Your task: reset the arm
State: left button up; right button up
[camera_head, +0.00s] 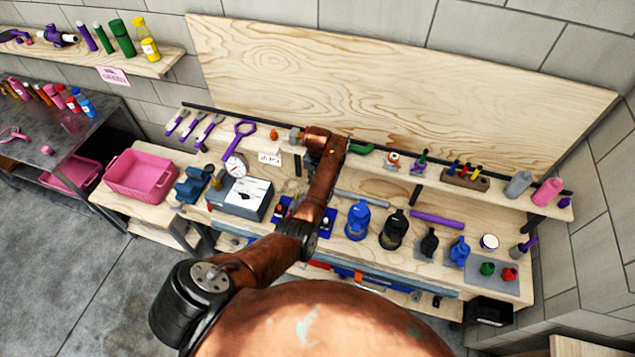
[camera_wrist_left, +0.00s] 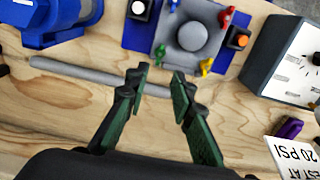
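My left arm (camera_head: 318,195) reaches up from the bottom of the head view and over the workbench; its gripper is hidden there behind the arm's links. In the left wrist view my left gripper (camera_wrist_left: 160,80) shows its two green-padded fingers apart, with nothing held between them. They hang above the wooden bench top, in front of a grey rod (camera_wrist_left: 85,75) that lies on it. Whether they touch the rod cannot be told, but they look above it. My right arm and gripper are not in view.
A blue plate with a grey device (camera_wrist_left: 192,36) and coloured knobs lies beyond the fingertips. A gauge box (camera_wrist_left: 285,60) and a test sign (camera_wrist_left: 293,155) are at right. Blue (camera_head: 357,220) and black housings (camera_head: 394,229) stand on the bench. A shelf (camera_head: 450,183) with small items runs behind.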

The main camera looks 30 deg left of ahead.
pick_arm(q)
jog(key=shift+r, duration=0.75)
